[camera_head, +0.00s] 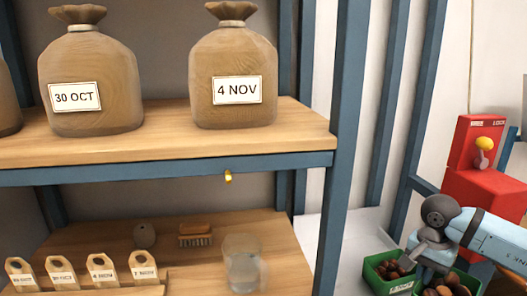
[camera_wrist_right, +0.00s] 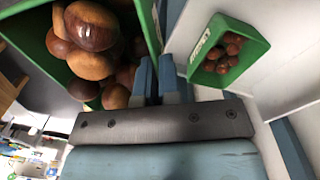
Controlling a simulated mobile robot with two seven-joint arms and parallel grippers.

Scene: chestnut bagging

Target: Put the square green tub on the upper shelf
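A green tub of chestnuts (camera_head: 476,283) sits at the lower right corner of the head view, partly hidden by my right gripper and cut off by the frame. It fills the upper left of the right wrist view (camera_wrist_right: 149,22). My right gripper (camera_head: 424,262) is at this tub. In the wrist view its two blue fingers (camera_wrist_right: 158,72) are close together with the tub's wall running between them. The upper shelf (camera_head: 180,143) is wooden, with a blue front edge. My left gripper is not in view.
A second green tub (camera_head: 375,281) with chestnuts stands beside the gripper. The upper shelf holds sacks marked 30 OCT (camera_head: 90,70) and 4 NOV (camera_head: 235,62). A blue post (camera_head: 343,140) bounds it on the right. A glass (camera_head: 241,264) and brush (camera_head: 195,236) are below.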

